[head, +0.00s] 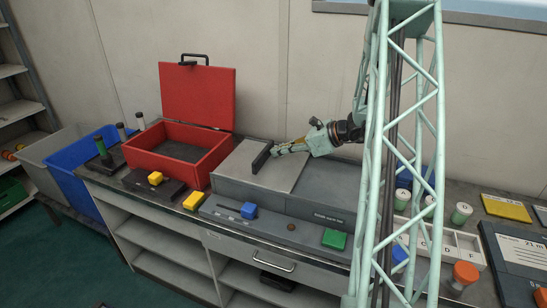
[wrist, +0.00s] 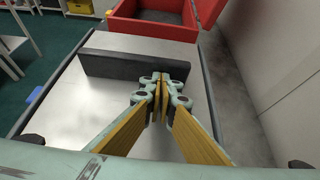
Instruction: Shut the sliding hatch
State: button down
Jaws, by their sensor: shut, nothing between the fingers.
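The sliding hatch (head: 240,167) is a flat light-grey metal plate on top of a long grey box (head: 315,211). A dark upright bar (head: 262,156) stands on the plate as its handle. The plate (wrist: 75,105) and the bar (wrist: 125,66) also show in the wrist view. My gripper (head: 274,151) is shut and empty, low over the plate, on the right side of the bar. In the wrist view my gripper's fingertips (wrist: 161,82) are close to the bar's near face; I cannot tell if they touch it. The fingers hide part of the plate.
An open red case (head: 180,150) with its lid up stands just left of the hatch. A blue-handled slider (head: 249,210), a green block (head: 334,239) and yellow blocks (head: 194,201) lie along the front. The wall is close behind. My column blocks the view at right.

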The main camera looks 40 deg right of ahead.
aim_at(288, 160)
jog(key=shift+w+r, duration=0.1)
jog(key=shift+w, duration=0.15)
jog(key=shift+w+r, duration=0.1)
dwell(0.3)
jog(key=shift+s+d, duration=0.15)
jog(key=shift+s, duration=0.45)
jog(key=s+d, duration=0.2)
jog(key=s, duration=0.1)
jog(key=shift+s, duration=0.15)
jog(key=shift+v, duration=4.65)
jog(key=shift+a, duration=0.15)
